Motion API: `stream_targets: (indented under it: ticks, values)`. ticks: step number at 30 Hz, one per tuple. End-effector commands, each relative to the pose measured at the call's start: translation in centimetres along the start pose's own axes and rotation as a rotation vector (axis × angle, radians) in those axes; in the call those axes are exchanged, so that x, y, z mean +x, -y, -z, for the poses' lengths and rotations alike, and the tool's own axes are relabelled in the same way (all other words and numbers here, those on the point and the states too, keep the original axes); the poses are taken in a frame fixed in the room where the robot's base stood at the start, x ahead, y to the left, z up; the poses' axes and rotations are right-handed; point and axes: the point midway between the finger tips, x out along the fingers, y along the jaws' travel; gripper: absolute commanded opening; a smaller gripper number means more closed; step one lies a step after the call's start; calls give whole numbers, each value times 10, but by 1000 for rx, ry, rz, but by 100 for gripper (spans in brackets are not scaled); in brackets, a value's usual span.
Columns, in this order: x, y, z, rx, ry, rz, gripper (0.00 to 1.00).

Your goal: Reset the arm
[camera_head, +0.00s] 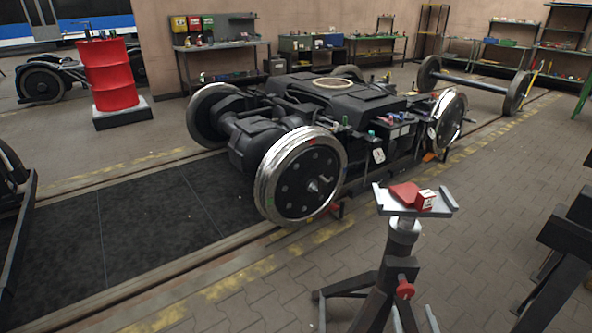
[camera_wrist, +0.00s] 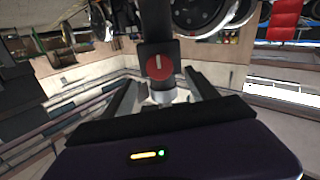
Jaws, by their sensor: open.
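My gripper (camera_wrist: 162,88) shows in the wrist view, with its two dark fingers spread apart. A black piece with a round red knob (camera_wrist: 159,67) and a pale end below it shows between the fingers. I cannot tell how far it is from them or what it belongs to. The dark gripper body fills the bottom of that view, with a small yellow and green light strip. The room behind appears upside down. I cannot make out the gripper in the head view, and nothing is seen held in it.
A tram bogie (camera_head: 335,105) stands on the rails. A stand (camera_head: 402,240) in front carries a red block (camera_head: 404,193) and a small red and white box (camera_head: 425,200). A red barrel (camera_head: 107,75) is at the left. Workbenches line the back wall.

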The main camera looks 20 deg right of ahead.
Motion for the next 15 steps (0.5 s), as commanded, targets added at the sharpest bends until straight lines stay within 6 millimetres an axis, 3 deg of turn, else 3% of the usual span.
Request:
stream_targets:
  ticks: [2,7,11,15]
  values:
    - [0,-1,-2,-11,7,-3,68]
    - [4,-8,35,-20,-42,-23,68]
    - [-29,0,64,-22,-58,-13,68]
    - [-77,15,93,-16,-57,21,68]
